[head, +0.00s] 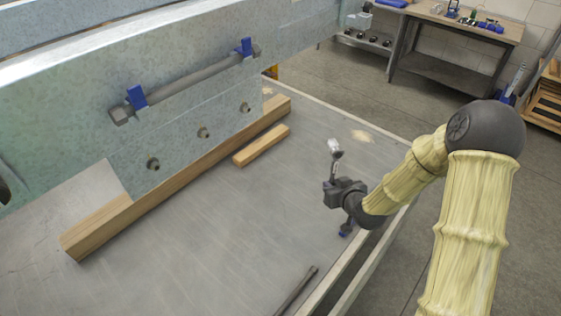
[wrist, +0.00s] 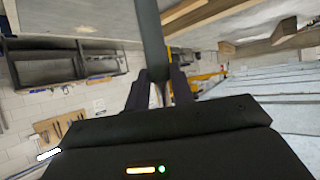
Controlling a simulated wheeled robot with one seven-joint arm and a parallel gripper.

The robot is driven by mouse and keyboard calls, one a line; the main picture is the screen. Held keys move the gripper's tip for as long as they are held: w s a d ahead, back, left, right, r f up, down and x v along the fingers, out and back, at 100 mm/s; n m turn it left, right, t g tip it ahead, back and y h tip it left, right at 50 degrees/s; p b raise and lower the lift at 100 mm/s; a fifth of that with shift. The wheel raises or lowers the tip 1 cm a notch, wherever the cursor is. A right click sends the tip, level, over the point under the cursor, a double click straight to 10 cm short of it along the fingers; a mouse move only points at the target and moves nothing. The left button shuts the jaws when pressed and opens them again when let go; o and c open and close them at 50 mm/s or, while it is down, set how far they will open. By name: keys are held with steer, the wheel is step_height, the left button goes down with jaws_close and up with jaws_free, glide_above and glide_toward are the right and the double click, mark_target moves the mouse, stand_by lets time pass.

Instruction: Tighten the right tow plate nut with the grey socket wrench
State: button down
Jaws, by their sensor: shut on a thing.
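The galvanised tow plate (head: 180,150) hangs from the trailer beam at the left of the head view, with three nuts in a slanting row. The right nut (head: 245,107) is the farthest one. My gripper (head: 338,190) is right of the plate, well apart from it, above the tabletop. It is shut on the grey socket wrench (head: 336,152), whose shiny head points up and whose lower end shows blue below the gripper. In the wrist view the wrench's grey shaft (wrist: 152,40) runs up from between the fingers (wrist: 158,85). The socket's opening cannot be made out.
A dark bar-like tool (head: 297,290) lies near the table's front edge. A rod in blue clips (head: 190,82) is fixed above the nuts.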

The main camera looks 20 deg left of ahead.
steer(key=s+a+r+n+g+y, duration=0.2)
steer(key=s+a+r+n, duration=0.1)
steer(key=a+r, duration=0.2)
steer(key=s+a+r+n+g+y, duration=0.2)
steer(key=a+r, duration=0.4)
steer(key=a, duration=0.3)
steer(key=shift+s+a+r+n+g, duration=0.15)
steer(key=shift+s+n+g, duration=0.55)
steer(key=shift+s+n, duration=0.15)
steer(key=shift+w+a, duration=0.1)
steer(key=shift+w, duration=0.1)
steer(key=shift+w+a, duration=0.3)
steer(key=shift+a, duration=0.55)
steer(key=shift+w+a, duration=0.25)
steer(key=shift+a, duration=0.6)
steer(key=shift+w+a, duration=0.25)
steer(key=shift+a, duration=0.25)
steer(key=shift+w+a, duration=0.2)
steer(key=shift+a, duration=0.25)
